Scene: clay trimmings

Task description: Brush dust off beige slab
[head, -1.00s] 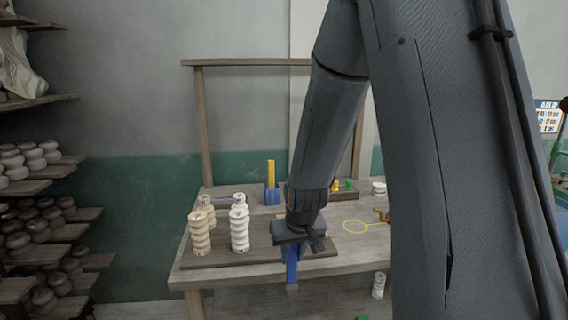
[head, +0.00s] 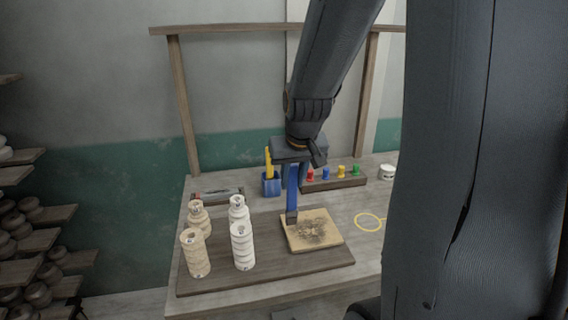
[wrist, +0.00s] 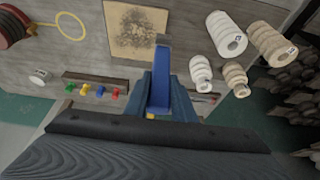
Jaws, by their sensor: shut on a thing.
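The beige slab (head: 328,242) lies on a dark board on the table, with a dark patch of dust over its middle. It also shows at the top of the wrist view (wrist: 118,46). My gripper (head: 292,178) is shut on a blue brush (head: 292,196), which hangs downward with its dark tip at the slab's back left corner. Whether the tip touches the slab I cannot tell. In the wrist view the blue brush (wrist: 161,78) points toward the slab's right edge.
Several ribbed cream cylinders (head: 242,246) stand left of the slab on the dark board (head: 215,279). Behind are a blue holder (head: 270,184) with a yellow item and a rack of coloured pegs (head: 335,182). A yellow ring (head: 369,222) marks the table to the right.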

